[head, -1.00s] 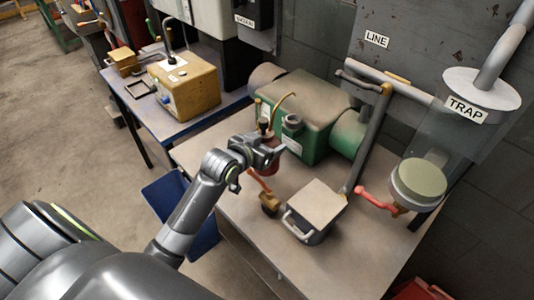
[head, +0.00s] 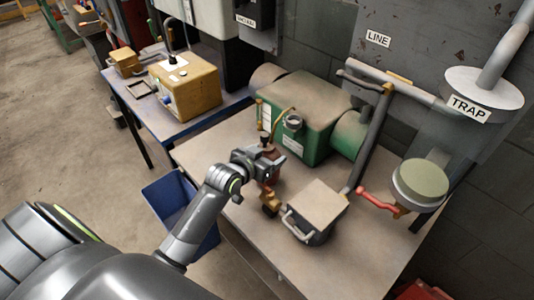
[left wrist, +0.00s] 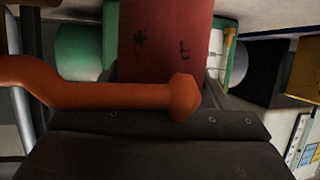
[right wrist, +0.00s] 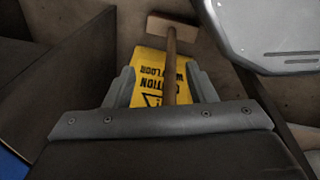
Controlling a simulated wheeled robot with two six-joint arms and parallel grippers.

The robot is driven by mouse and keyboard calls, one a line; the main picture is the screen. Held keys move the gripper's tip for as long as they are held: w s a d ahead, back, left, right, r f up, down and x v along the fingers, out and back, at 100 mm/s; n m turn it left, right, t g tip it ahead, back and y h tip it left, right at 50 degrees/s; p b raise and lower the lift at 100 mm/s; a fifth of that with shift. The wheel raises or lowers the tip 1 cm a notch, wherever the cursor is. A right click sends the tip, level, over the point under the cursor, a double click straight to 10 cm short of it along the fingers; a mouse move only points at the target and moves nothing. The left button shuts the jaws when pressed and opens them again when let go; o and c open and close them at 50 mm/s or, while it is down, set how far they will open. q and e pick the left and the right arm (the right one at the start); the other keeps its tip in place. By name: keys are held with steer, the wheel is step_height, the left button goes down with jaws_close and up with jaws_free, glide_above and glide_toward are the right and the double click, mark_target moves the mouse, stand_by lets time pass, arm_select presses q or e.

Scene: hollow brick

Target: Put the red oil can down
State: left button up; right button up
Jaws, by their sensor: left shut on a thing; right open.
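My left gripper (head: 266,167) is shut on the red oil can, over the workbench (head: 350,262) and in front of the green machine (head: 305,112). The can's red body (left wrist: 166,40) stands between the fingers in the left wrist view. In the head view the gripper hides most of the can; its dark top and thin curved spout show above. I cannot tell whether its base touches the bench. My right gripper (right wrist: 165,90) is open and empty, outside the head view.
A yellow caution sign (right wrist: 150,68) lies beyond my right gripper. The bench's front right is clear.

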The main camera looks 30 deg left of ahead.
arm_select(q)
steer(key=o, duration=1.2)
steer(key=shift+s+r+p, duration=0.1)
steer(key=shift+r+p, duration=0.2)
steer(key=shift+r, duration=0.45)
steer(key=v, duration=1.1)
steer(key=shift+s+a+r+b, duration=0.1)
steer(key=shift+s+b, duration=0.2)
steer(key=shift+b, duration=0.05)
